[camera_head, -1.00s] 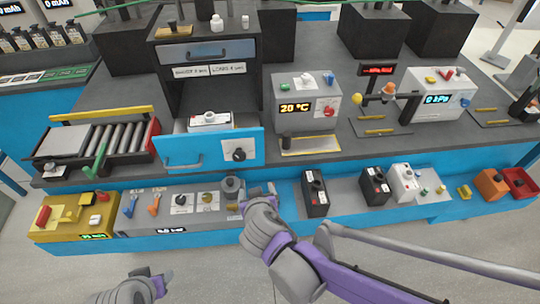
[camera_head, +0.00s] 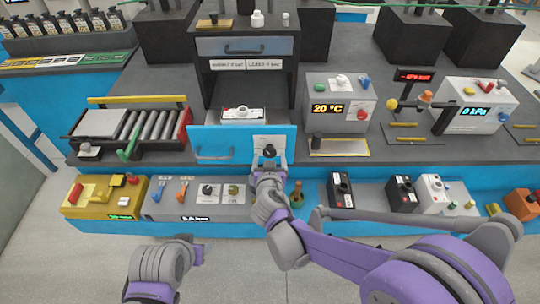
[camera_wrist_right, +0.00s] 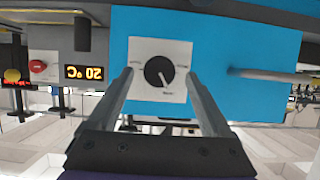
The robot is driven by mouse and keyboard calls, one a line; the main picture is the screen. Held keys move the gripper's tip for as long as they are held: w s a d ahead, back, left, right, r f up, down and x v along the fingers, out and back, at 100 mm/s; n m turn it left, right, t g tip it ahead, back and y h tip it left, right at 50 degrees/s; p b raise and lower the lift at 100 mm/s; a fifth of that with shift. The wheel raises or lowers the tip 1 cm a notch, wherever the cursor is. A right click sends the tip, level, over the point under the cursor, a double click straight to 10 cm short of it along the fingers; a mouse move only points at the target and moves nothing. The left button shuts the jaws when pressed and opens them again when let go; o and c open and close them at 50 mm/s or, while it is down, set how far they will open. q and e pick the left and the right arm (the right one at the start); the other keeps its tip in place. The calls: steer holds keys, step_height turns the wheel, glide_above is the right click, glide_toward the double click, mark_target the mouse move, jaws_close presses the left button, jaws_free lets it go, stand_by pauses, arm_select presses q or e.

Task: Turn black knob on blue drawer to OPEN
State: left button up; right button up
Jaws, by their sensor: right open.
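The black knob (camera_head: 269,151) sits on a white plate on the front of the blue drawer (camera_head: 232,141). In the right wrist view the black knob (camera_wrist_right: 159,72) shows between my fingers, with a white pointer line toward the plate's lower label; the small labels are too blurred to read surely. The blue drawer front (camera_wrist_right: 230,50) fills the top of that view. My right gripper (camera_head: 269,163) is open in front of the knob, its fingers (camera_wrist_right: 160,85) either side of it; contact cannot be told. My left gripper (camera_head: 196,254) is low at the front, its jaws unclear.
A drawer handle (camera_head: 212,153) sticks out left of the knob. The 20 °C box (camera_head: 338,105) stands to the right. A roller conveyor (camera_head: 135,125) is at left.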

steer(key=shift+x, duration=1.25)
jaws_close()
